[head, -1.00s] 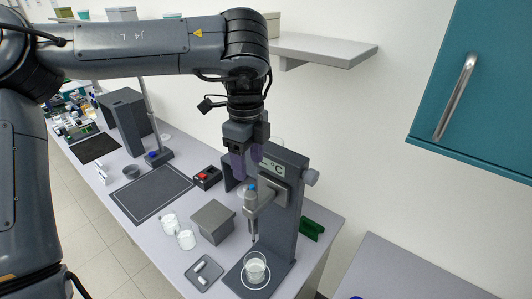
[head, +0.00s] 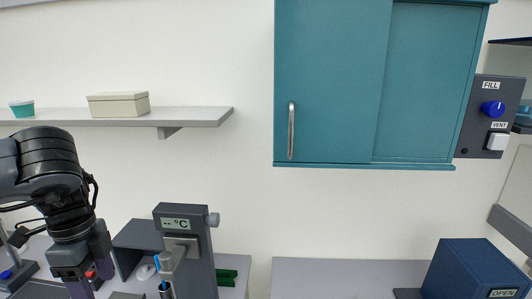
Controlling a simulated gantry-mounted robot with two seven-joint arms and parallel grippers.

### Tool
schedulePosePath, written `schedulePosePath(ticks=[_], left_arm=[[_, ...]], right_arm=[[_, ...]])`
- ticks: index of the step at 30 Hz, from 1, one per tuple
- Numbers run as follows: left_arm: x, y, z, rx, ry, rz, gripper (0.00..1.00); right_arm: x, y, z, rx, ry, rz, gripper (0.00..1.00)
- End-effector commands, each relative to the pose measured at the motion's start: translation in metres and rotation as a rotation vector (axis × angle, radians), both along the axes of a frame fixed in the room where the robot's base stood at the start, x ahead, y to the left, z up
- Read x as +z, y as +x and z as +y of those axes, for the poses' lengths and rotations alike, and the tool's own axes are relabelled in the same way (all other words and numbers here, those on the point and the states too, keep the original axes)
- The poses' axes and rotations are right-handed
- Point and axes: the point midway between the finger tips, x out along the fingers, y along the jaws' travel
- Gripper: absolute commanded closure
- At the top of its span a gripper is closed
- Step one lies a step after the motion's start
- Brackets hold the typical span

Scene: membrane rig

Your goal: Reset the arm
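My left arm comes in from the left edge, and its gripper (head: 92,283) hangs pointing down at the lower left. Its two purple fingers stand apart with nothing seen held between them; the picture's bottom edge cuts off the lower part. The grey stand (head: 186,240) with a "-- °C" display is to the right of the gripper, apart from it. A probe with a blue top (head: 165,287) sits at the stand's bracket, mostly cut off below. A red button (head: 90,274) shows behind the fingers. My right gripper is not in view.
A wall shelf (head: 200,116) carries a cream box (head: 119,105) and a teal tub (head: 22,108). A teal cabinet (head: 330,80) hangs mid-wall. A panel (head: 482,130) has FILL and VENT controls. A blue box marked OPEN (head: 470,268) stands lower right. The counter (head: 330,280) between is bare.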

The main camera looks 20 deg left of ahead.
Motion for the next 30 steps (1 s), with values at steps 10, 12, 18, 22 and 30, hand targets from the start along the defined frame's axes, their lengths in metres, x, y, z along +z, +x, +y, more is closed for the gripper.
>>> schedulePosePath(ticks=[10,12,18,22,30], left_arm=[[-0.070,-0.022,0.012,0.069,-0.230,0.079,0.39],[-0.091,-0.030,0.011,0.082,-0.294,0.101,0.39],[-0.173,-0.060,-0.009,0.112,-0.541,0.146,0.39],[-0.231,-0.078,-0.037,0.122,-0.688,0.115,0.39],[-0.323,-0.097,-0.129,0.169,-0.916,-0.091,0.39]], right_arm=[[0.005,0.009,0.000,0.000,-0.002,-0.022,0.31],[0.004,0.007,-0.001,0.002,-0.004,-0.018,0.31],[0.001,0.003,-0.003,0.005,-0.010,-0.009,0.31],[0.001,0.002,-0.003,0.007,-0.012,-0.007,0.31],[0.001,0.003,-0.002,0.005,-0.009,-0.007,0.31]])
